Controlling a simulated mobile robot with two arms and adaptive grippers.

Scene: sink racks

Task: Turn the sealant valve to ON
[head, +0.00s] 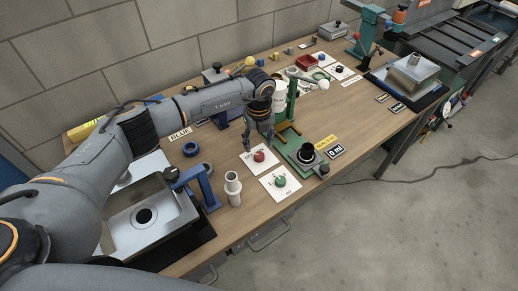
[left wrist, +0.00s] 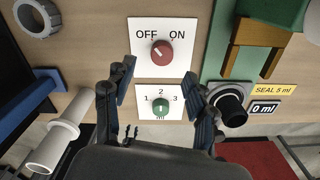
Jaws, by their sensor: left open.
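The red valve knob (head: 259,156) sits on a white card on the bench. In the left wrist view the red knob (left wrist: 162,52) has OFF printed to its upper left and ON to its upper right; its pale mark seems to lean toward OFF. My left gripper (head: 258,138) is just above and beside the red knob in the head view. In the left wrist view the left gripper (left wrist: 158,82) has its fingers spread apart with nothing between them, and the knob lies beyond the fingertips. My right gripper is not in view.
A green dial (left wrist: 160,107) marked 1, 2, 3 sits on a neighbouring card. A white cylinder (head: 233,187) stands left of it. A green stand (head: 283,134) with a black cup (head: 306,152) and a "0 ml" label (head: 335,151) are to the right. A sink (head: 150,215) is at left.

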